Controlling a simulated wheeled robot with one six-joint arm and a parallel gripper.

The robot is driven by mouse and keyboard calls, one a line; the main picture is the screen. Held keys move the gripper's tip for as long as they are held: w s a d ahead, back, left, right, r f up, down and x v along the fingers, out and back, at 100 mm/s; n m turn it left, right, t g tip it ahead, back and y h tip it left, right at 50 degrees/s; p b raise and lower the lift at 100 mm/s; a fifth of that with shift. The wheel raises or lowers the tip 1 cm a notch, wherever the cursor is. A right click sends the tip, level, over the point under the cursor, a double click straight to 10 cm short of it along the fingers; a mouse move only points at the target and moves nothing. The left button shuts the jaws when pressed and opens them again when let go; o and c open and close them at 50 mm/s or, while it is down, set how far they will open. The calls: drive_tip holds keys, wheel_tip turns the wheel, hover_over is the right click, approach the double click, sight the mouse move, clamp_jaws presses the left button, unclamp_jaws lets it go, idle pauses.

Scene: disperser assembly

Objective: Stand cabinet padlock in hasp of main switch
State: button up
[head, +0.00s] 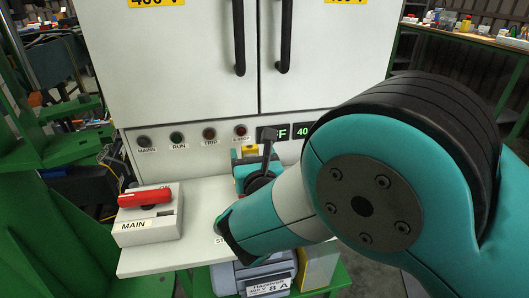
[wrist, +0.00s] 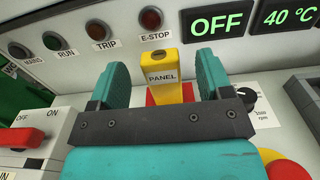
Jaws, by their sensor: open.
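A yellow upright block labelled PANEL (wrist: 164,78), with a dark spot on top and red below it, stands in front of the cabinet panel. I take it for the cabinet padlock, but its shackle is not visible. My gripper (wrist: 162,72) is open, with one teal finger on each side of the yellow block and a gap on both sides. In the head view my arm largely hides the gripper; the yellow block's top (head: 249,151) shows there. The main switch (head: 148,226) is a white box at the left of the shelf, with a red handle (head: 145,199) lying crosswise. I cannot make out its hasp.
A grey cabinet (head: 180,70) with black door handles rises behind the shelf (head: 205,200). Its panel carries lamps and a display (wrist: 217,25) reading OFF. A black knob (wrist: 246,97) and a red button (wrist: 288,170) lie right of the gripper. Shelf between switch and gripper looks clear.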

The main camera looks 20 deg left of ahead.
sight(249, 147)
drive_tip(key=x, duration=0.5)
drive_tip(key=shift+s, duration=0.1)
drive_tip(key=shift+d, duration=0.1)
drive_tip(key=c, duration=1.1)
drive_tip(key=shift+r, duration=0.1)
